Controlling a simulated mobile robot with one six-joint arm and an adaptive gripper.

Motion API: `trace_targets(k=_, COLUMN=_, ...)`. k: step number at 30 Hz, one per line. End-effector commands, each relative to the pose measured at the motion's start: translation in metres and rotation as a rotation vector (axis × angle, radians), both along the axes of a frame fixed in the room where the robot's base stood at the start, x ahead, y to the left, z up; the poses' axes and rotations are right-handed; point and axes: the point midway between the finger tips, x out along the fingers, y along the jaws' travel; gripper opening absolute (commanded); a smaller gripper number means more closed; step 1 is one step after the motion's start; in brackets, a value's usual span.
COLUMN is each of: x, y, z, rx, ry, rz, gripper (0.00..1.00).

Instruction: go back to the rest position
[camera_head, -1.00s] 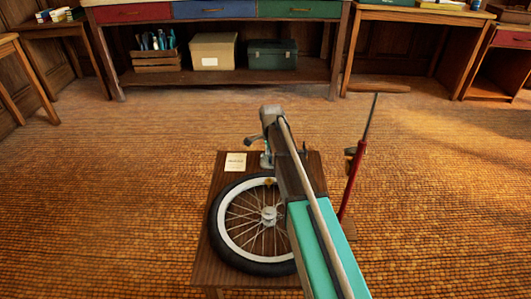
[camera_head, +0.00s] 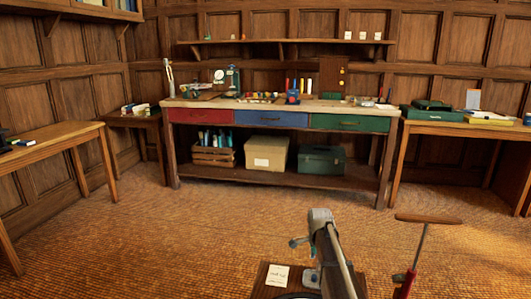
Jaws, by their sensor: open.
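My arm rises from the bottom edge, and its grey end with my gripper (camera_head: 312,250) is over the low wooden stand (camera_head: 262,284). The gripper is open, partly hidden by my own arm, and I see nothing held in it. The stand shows only its far part, with a pale card (camera_head: 278,276) on it. Only a sliver of the wheel's dark tyre (camera_head: 298,296) shows at the bottom edge.
A red floor pump (camera_head: 406,283) with a wooden handle stands right of my arm. A workbench (camera_head: 280,118) with red, blue and green drawers stands ahead, side tables (camera_head: 50,134) at the left and right (camera_head: 460,129). Open carpet lies between.

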Motion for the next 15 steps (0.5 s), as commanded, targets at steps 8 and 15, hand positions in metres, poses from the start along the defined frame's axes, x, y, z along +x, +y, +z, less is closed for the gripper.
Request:
trace_targets(k=8, x=0.0, y=0.0, z=0.021, rx=0.0, ry=0.0, rz=0.0, gripper=0.72)
trace_targets(k=15, x=0.0, y=0.0, z=0.026, rx=0.0, ry=0.0, rz=0.0, gripper=0.72)
